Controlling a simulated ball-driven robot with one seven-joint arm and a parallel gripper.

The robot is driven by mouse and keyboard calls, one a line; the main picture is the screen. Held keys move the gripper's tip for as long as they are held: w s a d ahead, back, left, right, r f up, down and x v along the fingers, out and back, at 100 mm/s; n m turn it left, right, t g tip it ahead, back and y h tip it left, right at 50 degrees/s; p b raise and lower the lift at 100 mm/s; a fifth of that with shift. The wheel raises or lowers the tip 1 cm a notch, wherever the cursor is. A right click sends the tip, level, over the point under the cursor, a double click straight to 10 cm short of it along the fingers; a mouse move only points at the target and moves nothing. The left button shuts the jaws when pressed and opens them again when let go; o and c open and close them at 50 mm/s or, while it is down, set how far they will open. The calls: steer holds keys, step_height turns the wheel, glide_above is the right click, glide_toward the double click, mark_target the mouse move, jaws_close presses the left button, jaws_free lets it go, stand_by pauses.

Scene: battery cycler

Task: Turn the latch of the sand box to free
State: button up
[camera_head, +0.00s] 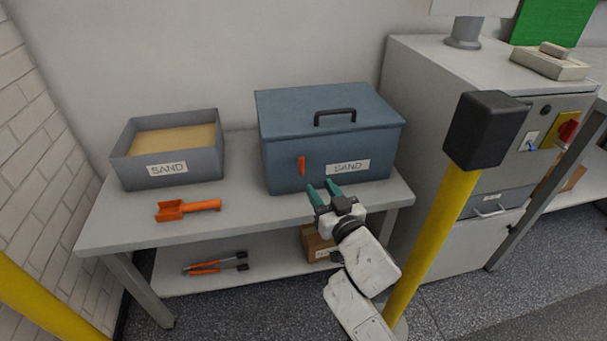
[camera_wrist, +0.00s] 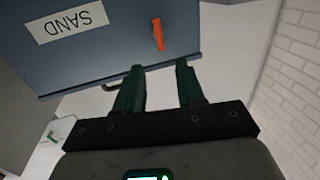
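The sand box is a closed blue-grey box (camera_head: 285,180) with a SAND label and a black lid handle, standing on the table. Its orange latch (camera_head: 301,165) is upright on the front face, left of the label. My gripper (camera_head: 323,188) is in front of the box, below and right of the latch, with green fingers pointing toward it. The wrist view shows the box front (camera_wrist: 125,50) upside down, with the latch (camera_wrist: 158,34) beyond the fingertips. The fingers (camera_wrist: 160,75) are apart with nothing between them, and the latch is clear of them.
An open grey sand tray (camera_head: 190,182) and an orange scoop (camera_head: 188,209) are on the table's left. Tongs (camera_head: 215,265) and a cardboard box (camera_head: 314,243) lie on the lower shelf. A yellow post (camera_head: 430,240) with a black top stands right of my arm, before a grey cabinet.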

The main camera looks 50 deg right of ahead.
mark_target(302, 164)
steer(key=p+x, duration=0.2)
steer(key=x, duration=0.8)
steer(key=shift+w+d+r, duration=0.1)
steer(key=shift+w, duration=0.1)
jaws_close()
